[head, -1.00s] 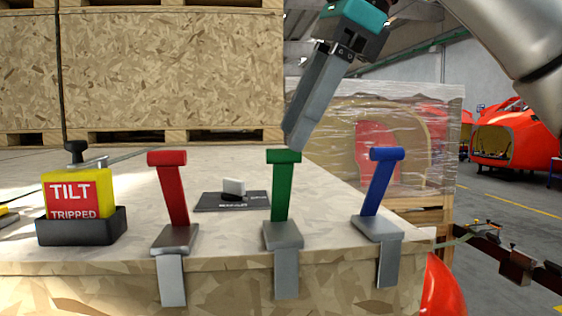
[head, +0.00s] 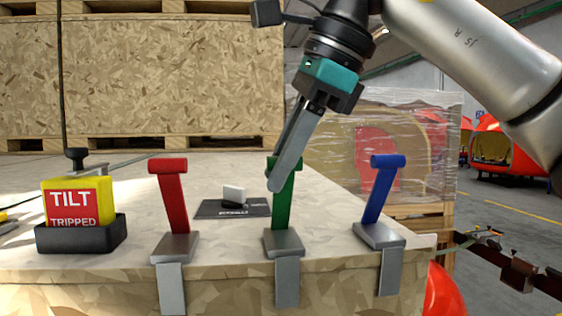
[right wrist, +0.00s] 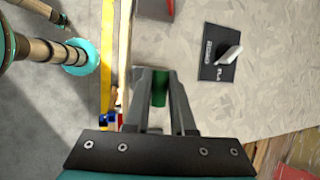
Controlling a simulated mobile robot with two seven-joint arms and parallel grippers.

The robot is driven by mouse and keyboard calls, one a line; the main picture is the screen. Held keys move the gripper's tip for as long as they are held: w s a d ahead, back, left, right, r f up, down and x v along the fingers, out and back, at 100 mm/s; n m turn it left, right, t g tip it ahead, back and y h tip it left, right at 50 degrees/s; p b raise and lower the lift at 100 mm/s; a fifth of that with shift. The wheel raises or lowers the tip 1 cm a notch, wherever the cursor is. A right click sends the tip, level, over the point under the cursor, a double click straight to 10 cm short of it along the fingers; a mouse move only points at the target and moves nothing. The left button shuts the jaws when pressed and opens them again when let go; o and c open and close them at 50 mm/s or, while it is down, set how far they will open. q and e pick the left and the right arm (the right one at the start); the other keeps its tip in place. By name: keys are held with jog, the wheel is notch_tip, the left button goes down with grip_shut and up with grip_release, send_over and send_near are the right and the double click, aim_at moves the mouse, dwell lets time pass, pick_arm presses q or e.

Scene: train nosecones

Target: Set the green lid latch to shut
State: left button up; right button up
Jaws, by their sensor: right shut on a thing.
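The green lid latch (head: 283,212) is a green lever with a crossbar on a grey clamp at the front edge of the crate lid. It stands nearly upright between the red and blue latches. My right gripper (head: 276,180) comes down from the upper right, its fingers at the upper part of the green lever and hiding part of its crossbar. In the right wrist view, the green lever (right wrist: 159,90) shows between the two fingers (right wrist: 155,76), which are shut on it. My left gripper is not in view.
A red latch (head: 173,200) stands to the left and a blue latch (head: 379,192) to the right. A yellow TILT TRIPPED block (head: 76,203) sits in a black holder at the left. A dark plate with a white switch (head: 233,195) lies behind.

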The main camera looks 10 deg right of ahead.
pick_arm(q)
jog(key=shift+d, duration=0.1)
pick_arm(e)
grip_shut()
dwell(0.6)
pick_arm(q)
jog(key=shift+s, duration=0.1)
